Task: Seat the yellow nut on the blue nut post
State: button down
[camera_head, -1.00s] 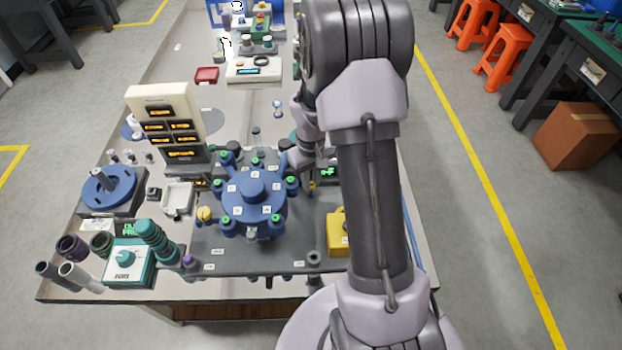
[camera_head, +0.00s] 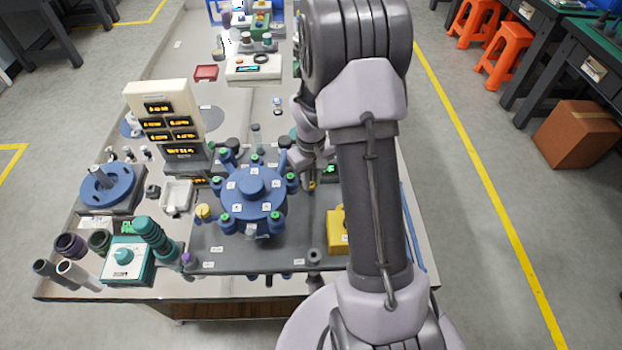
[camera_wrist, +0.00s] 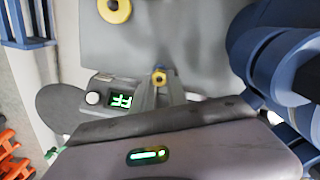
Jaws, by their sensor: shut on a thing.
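My gripper (camera_wrist: 160,88) is shut on the small yellow nut (camera_wrist: 159,77), which shows between its fingertips in the wrist view. In the head view the yellow nut (camera_head: 312,185) is a tiny spot just right of the blue turret (camera_head: 252,222), below my wrist. The nut looks held above the grey plate, though the height is hard to judge. The blue turret fills the right side of the wrist view (camera_wrist: 285,60). Several blue posts with green tops ring it. I cannot tell which one is the blue nut post.
A yellow block (camera_head: 338,232) stands at the plate's right, beside my arm. A small display with green characters (camera_wrist: 120,101) is close to my gripper. A cream panel (camera_head: 163,120) stands behind left. Bare grey plate (camera_head: 285,250) lies in front.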

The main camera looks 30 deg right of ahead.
jog(key=shift+f, duration=0.3)
jog(key=c, duration=1.2)
grip_release()
jog(key=shift+c, duration=0.2)
notch_tip(320, 180, up, 9)
jog(key=p, duration=0.6)
jog(key=shift+p, duration=0.3)
